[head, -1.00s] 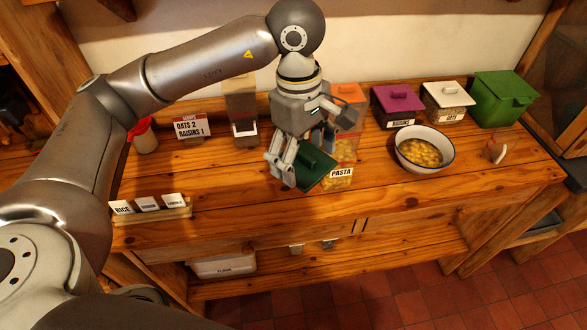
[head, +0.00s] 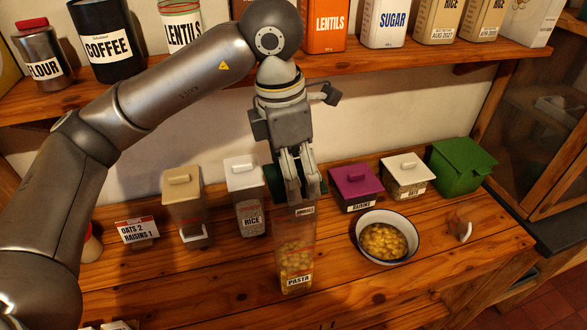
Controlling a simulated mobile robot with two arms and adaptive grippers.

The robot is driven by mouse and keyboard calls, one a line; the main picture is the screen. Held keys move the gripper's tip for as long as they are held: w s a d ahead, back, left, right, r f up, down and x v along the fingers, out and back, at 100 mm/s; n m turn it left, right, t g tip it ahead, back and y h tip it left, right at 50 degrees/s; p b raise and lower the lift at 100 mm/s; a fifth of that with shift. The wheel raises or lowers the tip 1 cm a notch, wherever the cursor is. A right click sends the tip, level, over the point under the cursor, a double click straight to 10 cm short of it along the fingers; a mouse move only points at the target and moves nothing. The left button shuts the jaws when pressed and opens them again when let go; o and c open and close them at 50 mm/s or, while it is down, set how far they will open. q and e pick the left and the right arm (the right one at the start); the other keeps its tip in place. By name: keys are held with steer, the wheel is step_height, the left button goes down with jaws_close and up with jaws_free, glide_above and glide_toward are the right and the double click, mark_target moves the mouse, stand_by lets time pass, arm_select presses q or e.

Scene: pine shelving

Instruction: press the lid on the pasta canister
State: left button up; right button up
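The pasta canister (head: 296,262) is tall and clear, with pasta inside and a PASTA label low on its front. It stands upright on the wooden counter. My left gripper (head: 298,194) is right above its top, fingers pointing down. I cannot tell whether the lid touches the rim. My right gripper is not in view.
Purple-lidded raisins (head: 355,187), white-lidded oats (head: 405,175) and a green bin (head: 462,165) stand right. A bowl of pasta (head: 385,238) is beside the canister. A rice canister (head: 248,200) and a tan-lidded canister (head: 183,205) stand left. A loaded shelf (head: 400,72) runs above.

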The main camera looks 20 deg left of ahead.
arm_select(q)
steer(key=shift+s+f+b, duration=0.25)
steer(key=shift+f, duration=0.25)
steer(key=shift+s+f+b, duration=0.25)
steer(key=shift+f, duration=0.2)
steer(key=shift+w+f+b, duration=0.2)
steer(key=shift+f, duration=0.3)
steer(key=shift+w+f+b, duration=0.15)
steer(key=shift+w+f, duration=0.05)
steer(key=shift+f, duration=0.25)
step_height(320, 180, down, 2)
steer(key=shift+s+f+b, duration=0.1)
steer(key=shift+s+b, duration=0.05)
steer(key=shift+b, duration=1)
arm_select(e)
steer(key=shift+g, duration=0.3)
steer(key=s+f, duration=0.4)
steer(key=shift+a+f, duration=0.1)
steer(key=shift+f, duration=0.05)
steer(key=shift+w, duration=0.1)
arm_select(q)
steer(key=shift+b, duration=0.3)
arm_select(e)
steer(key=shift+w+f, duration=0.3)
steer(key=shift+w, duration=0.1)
